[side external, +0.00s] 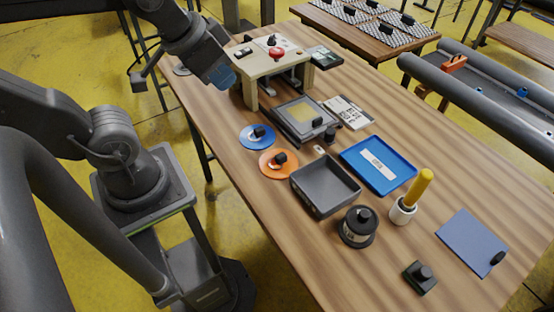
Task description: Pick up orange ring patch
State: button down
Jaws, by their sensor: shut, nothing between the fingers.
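The orange ring patch (268,170) lies flat on the wooden table, left of the grey tray. A black knob stands up from it. My gripper (227,82) is at the upper left, above the table and near the wooden stand. It is shut and holds nothing. It is well apart from the orange ring patch, up and to the left of it in the picture. Its fingertips are small and dark, so their detail is hard to make out.
A blue disc (250,143) lies just behind the orange patch. The grey tray (318,206) is close on its right. A wooden stand with a red button (276,53), a blue tray (352,166) and a black canister (357,238) stand farther off. The table's left front is clear.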

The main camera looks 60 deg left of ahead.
jog(key=c, duration=0.7)
grip_release()
jog(key=n+g, duration=0.6)
jog(key=n, duration=1.2)
send_over(281, 155)
notch_tip(281, 155, down, 15)
jog(key=f, duration=0.8)
jog(key=shift+s+d+f, duration=0.15)
jog(key=shift+s+f, duration=0.1)
jog(key=shift+s, duration=0.05)
jog(key=shift+w+a+f, duration=0.1)
jog(key=shift+w+f, duration=0.1)
jog(key=shift+f, duration=1.1)
jog(key=shift+w+a+f, duration=0.1)
jog(key=shift+w+f, duration=0.05)
jog(key=shift+f, duration=1.15)
